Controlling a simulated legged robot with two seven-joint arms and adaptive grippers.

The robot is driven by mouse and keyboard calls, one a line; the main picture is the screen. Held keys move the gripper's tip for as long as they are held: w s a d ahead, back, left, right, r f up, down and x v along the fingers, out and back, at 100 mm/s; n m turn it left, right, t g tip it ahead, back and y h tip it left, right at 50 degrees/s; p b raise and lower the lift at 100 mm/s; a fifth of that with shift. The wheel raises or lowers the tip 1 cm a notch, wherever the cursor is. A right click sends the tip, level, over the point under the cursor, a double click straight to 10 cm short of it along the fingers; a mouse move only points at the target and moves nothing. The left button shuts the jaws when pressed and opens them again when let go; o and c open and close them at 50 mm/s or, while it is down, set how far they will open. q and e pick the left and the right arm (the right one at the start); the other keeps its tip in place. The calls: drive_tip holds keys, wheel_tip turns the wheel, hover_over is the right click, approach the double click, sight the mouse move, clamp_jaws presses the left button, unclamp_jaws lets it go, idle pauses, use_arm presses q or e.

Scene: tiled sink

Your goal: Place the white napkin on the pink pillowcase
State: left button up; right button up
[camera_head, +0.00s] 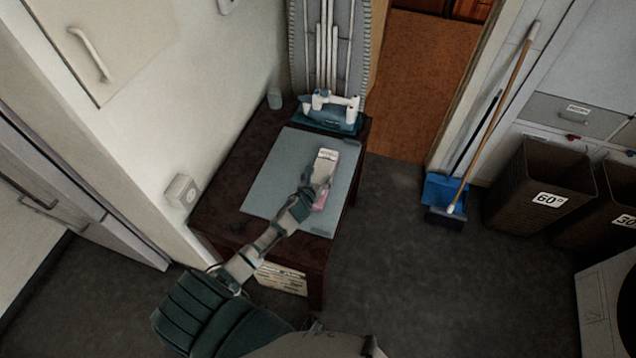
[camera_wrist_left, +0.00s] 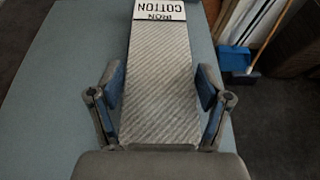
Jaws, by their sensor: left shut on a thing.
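The white napkin (camera_wrist_left: 160,85) fills the space between the fingers of my left gripper (camera_wrist_left: 163,88) in the left wrist view. It looks pale grey with diagonal stripes and has a label reading "IRON COTTON" at its far end. In the head view the napkin (camera_head: 326,158) shows just beyond my left gripper (camera_head: 318,184), which is shut on it over the grey board. A pink strip, apparently the pink pillowcase (camera_head: 320,200), shows beside and under the gripper. Most of it is hidden, and I cannot tell whether the napkin touches it. My right gripper is not in view.
The grey-blue ironing mat (camera_head: 270,180) lies on a dark table (camera_head: 225,205) and is mostly bare on its left. A blue and white iron (camera_head: 330,110) stands at the back edge. A broom with blue dustpan (camera_head: 445,190) and brown bins (camera_head: 540,190) are on the right.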

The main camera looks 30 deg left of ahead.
use_arm(q)
wheel_tip(320, 180, down, 3)
drive_tip(key=shift+a+f+b, duration=0.15)
drive_tip(key=shift+f+b, duration=0.05)
drive_tip(key=shift+b, duration=0.2)
drive_tip(key=shift+a+f, duration=0.15)
drive_tip(key=shift+a, duration=0.05)
drive_tip(key=o, duration=1.2)
drive_tip(key=shift+a, duration=0.1)
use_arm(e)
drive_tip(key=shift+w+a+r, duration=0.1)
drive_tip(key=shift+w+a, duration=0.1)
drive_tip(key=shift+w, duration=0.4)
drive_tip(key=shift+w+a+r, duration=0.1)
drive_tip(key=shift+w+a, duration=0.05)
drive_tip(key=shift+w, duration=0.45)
use_arm(q)
drive_tip(key=shift+d, duration=0.3)
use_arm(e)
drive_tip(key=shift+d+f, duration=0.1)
